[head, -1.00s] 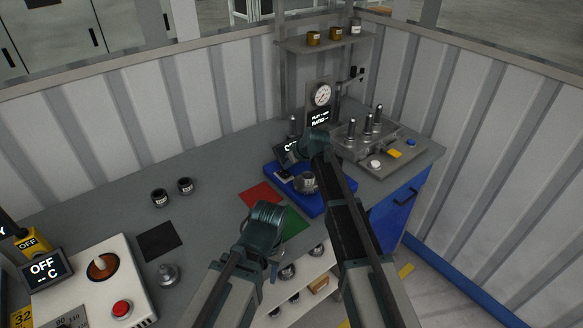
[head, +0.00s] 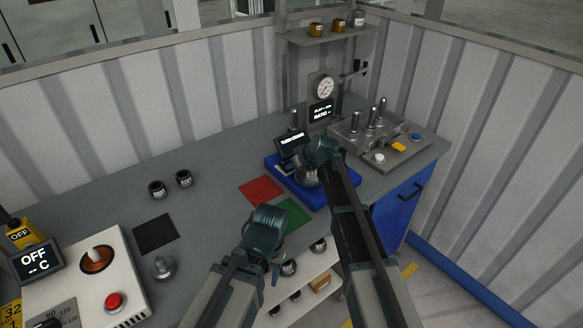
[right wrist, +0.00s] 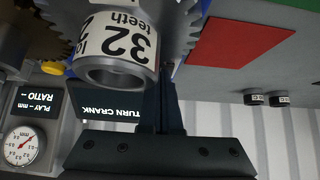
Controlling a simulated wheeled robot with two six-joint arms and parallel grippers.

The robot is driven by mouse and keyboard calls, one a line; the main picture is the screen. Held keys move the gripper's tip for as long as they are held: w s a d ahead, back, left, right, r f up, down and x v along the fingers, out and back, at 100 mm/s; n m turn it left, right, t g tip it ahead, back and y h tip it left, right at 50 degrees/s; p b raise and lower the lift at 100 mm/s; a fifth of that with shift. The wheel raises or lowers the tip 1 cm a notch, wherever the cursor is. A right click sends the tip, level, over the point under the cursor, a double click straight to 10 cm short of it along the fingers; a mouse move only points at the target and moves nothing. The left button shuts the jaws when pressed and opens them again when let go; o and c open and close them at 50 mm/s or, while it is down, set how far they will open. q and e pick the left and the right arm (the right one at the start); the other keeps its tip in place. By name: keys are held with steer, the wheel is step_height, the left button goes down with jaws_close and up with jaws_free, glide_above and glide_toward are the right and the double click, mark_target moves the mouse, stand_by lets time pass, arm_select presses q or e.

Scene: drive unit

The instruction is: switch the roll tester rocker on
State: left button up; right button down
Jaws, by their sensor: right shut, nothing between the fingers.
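The roll tester is a blue base (head: 330,197) on the bench with a small tilted black display (head: 292,143). The display reads TURN CRANK, also upside down in the right wrist view (right wrist: 105,108). A metal gear marked 32 teeth (right wrist: 125,45) sits on the tester. My right gripper (right wrist: 165,100) is shut and empty, close beside the gear and the display. In the head view its wrist covers part of the tester, and I cannot make out the rocker. My left arm shows at the front, but its fingers do not.
A red mat (head: 261,189) and a green mat (head: 292,215) lie left of the tester. A metal fixture with pegs (head: 372,138) and a dial gauge (head: 323,88) stand behind and right. A white heater panel (head: 75,285) is at left, its display reading OFF.

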steer(key=shift+r, duration=0.1)
steer(key=shift+r+p, duration=0.75)
steer(key=shift+p, duration=0.05)
steer(key=shift+r+p, duration=0.65)
steer(key=p+v, duration=0.8)
steer(key=v, duration=0.4)
steer(key=shift+s+d+f, duration=0.15)
steer(key=shift+s+f, duration=0.05)
steer(key=shift+s, duration=0.05)
